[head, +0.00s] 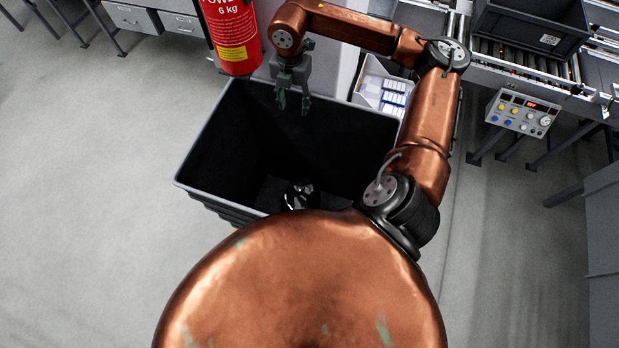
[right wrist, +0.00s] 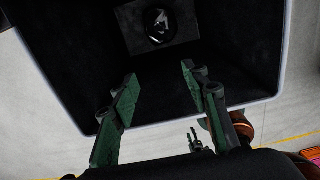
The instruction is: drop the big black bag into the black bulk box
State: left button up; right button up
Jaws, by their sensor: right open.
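The black bulk box (head: 190,160) stands open on the floor in front of me, with a grey rim. A shiny black bundle, which looks like the big black bag (head: 300,195), lies on the box floor near my side. The bag also shows in the right wrist view (right wrist: 158,27), inside the box and apart from the fingers. My right gripper (head: 293,103) is open and empty, with its green fingers pointing down over the far part of the box. My left gripper does not show in the head view.
A red extinguisher (head: 232,35) stands beyond the box's far left corner. A white bin of small packs (head: 383,88) is at its far right. A conveyor carries a dark crate (head: 530,38), with a control panel (head: 522,113) below. Floor left is clear.

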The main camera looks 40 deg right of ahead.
jog(key=shift+f, duration=0.1)
notch_tip(320, 180, up, 12)
dwell(0.5)
dwell(0.5)
